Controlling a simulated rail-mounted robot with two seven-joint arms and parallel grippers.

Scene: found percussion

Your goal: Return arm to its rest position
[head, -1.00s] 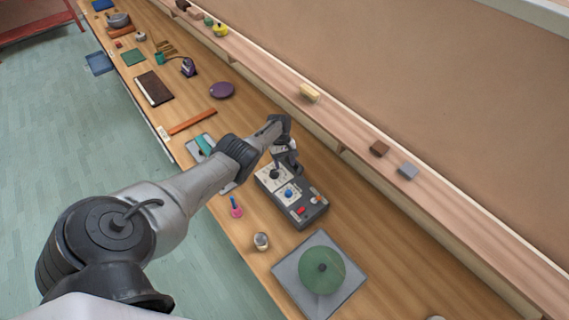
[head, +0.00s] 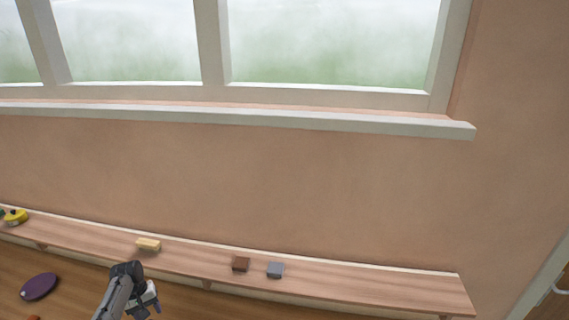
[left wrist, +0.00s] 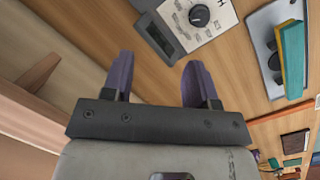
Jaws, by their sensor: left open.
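My left gripper (left wrist: 160,76) is open in the left wrist view, with two purple fingers spread apart and nothing between them. It also shows at the bottom edge of the head view (head: 146,303), over the wooden bench below the shelf. In the left wrist view, a dark box with a pale panel and a black knob (left wrist: 199,15) lies beyond the fingertips, partly cut off by the frame edge. My right gripper is in neither view.
A teal block (left wrist: 292,60) sits on a grey plate at the right of the left wrist view. The shelf (head: 370,284) holds a yellow block (head: 148,243), a brown block (head: 240,264) and a grey block (head: 275,270). A purple disc (head: 39,286) lies on the bench.

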